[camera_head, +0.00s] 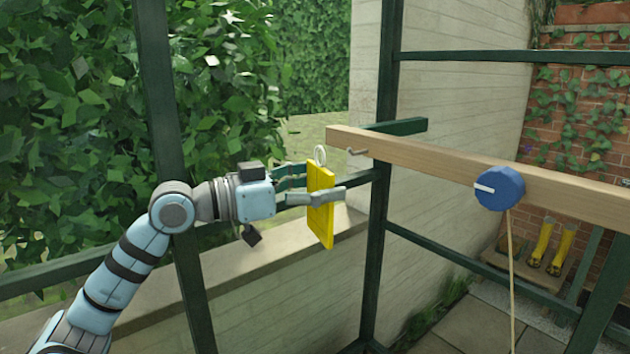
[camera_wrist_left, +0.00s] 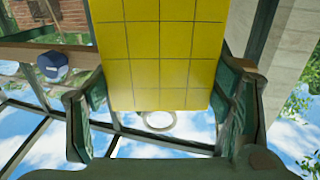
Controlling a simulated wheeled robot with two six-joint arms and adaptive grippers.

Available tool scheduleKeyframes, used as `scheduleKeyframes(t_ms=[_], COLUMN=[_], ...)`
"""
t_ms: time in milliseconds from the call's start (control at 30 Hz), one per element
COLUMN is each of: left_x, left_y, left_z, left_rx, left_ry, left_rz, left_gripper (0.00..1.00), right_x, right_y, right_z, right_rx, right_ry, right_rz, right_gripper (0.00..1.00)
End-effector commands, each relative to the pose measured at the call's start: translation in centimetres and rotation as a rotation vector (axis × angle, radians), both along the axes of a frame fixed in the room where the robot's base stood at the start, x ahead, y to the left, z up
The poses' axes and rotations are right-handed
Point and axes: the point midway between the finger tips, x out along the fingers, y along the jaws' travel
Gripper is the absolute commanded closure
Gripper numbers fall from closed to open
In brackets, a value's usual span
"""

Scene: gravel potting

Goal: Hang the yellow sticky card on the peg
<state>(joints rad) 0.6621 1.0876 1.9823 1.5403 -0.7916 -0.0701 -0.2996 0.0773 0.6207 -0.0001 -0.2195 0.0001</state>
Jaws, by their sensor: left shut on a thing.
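The yellow sticky card (camera_head: 321,222) hangs upright in my left gripper (camera_head: 322,190), with a pale ring (camera_head: 320,155) at its top. The gripper is shut on the card by its side edges. The peg (camera_head: 357,151) is a short stub near the left end of the wooden beam (camera_head: 440,172). The ring is left of the peg in the head view, at about its height, with a gap in the picture; the depth between them is unclear. In the left wrist view the gridded card (camera_wrist_left: 160,55) sits between my fingers, its ring (camera_wrist_left: 158,120) below it. My right gripper is not in view.
A blue knob (camera_head: 499,188) with a white mark sits on the beam, a cord (camera_head: 511,270) hanging below. A dark green post (camera_head: 379,220) and rails stand behind. Yellow boots (camera_head: 553,248) stand at the far right. Ivy fills the left.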

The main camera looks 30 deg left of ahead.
Motion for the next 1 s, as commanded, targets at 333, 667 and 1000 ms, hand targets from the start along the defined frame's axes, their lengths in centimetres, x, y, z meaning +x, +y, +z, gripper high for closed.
scheduleKeyframes(t_ms=[333,667,1000], left_x=[2.6,5.4,7.8], left_y=[-0.9,-2.0,-2.8], left_z=[0.3,-0.2,-1.1], left_rx=[-0.004,-0.004,-0.002], left_ry=[0.001,0.001,0.001], left_rz=[0.000,0.000,0.000], left_gripper=[0.45,0.45,0.45], right_x=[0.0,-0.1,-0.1], right_y=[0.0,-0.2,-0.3], right_z=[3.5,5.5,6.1], right_rx=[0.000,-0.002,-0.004], right_ry=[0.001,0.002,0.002], right_rz=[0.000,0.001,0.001], right_gripper=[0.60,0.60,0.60])
